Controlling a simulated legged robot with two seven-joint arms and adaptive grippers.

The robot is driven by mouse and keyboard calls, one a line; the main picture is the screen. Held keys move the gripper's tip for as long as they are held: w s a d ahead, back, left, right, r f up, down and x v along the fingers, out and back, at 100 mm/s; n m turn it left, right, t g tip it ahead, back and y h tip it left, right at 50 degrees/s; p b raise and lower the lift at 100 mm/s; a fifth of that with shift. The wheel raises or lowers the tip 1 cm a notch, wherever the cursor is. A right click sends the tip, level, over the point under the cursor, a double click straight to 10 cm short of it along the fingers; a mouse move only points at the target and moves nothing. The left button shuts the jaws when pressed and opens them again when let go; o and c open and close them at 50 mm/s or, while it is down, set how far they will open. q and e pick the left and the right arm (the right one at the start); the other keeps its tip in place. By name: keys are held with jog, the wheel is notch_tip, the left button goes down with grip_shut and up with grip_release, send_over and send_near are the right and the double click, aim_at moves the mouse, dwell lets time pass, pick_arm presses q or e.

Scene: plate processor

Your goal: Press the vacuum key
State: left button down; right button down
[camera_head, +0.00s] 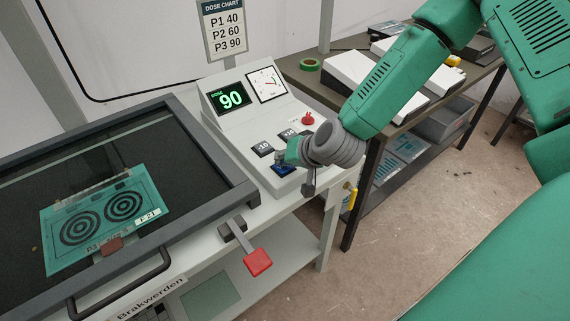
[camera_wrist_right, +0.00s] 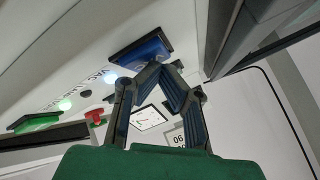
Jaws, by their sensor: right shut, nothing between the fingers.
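The blue vacuum key (camera_head: 284,169) is on the sloped front of the white control panel, partly hidden by my right gripper (camera_head: 283,157). In the right wrist view, the blue key (camera_wrist_right: 138,54) is at the top, near the lettering "VAC". My right gripper (camera_wrist_right: 164,68) is shut and empty, with its fingertips at the key's near edge. I cannot tell whether they touch the key or are just short of it. My left gripper is not in view.
The dose display (camera_head: 231,98) reads 90. A teal plate (camera_head: 105,218) marked P3 lies under the glass frame at left. A red-ended lever (camera_head: 258,262) projects in front.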

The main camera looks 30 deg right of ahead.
jog(key=shift+a, duration=0.8)
jog(key=shift+d+f, duration=0.1)
jog(key=shift+d, duration=0.55)
jog(key=shift+d+r+p, duration=0.3)
jog(key=shift+d, duration=0.1)
jog(key=shift+d+r+p, duration=0.1)
jog(key=shift+r+p, duration=0.2)
jog(key=shift+r, duration=0.05)
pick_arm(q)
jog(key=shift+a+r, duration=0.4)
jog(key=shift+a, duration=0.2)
